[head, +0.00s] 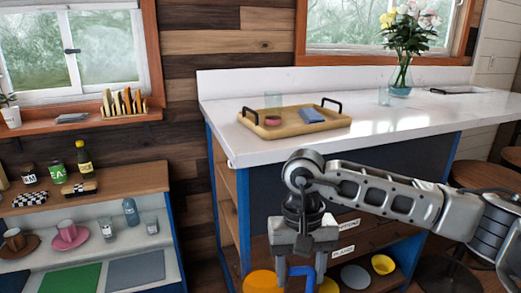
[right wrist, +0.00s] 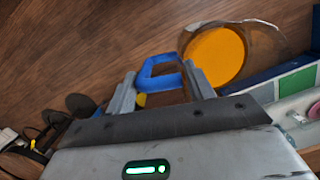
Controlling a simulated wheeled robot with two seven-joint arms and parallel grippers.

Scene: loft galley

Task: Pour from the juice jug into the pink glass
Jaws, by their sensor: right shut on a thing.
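The juice jug shows as a round body of orange juice (head: 263,282) at the bottom edge of the head view, with a blue handle (head: 300,271). In the right wrist view its clear rim and orange juice (right wrist: 214,56) lie just beyond my fingers. My right gripper (head: 303,262) points down and is shut on the blue handle (right wrist: 152,72). The jug's lower part is cut off in the head view. I cannot make out a pink glass for certain; a pink cup (head: 68,231) stands on a pink saucer on the left shelf. My left gripper is not in view.
A white counter (head: 230,120) holds a wooden tray (head: 312,122) and a flower vase (head: 401,80). A yellow bowl (head: 383,264) sits on the island's low shelf. Stools stand at right.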

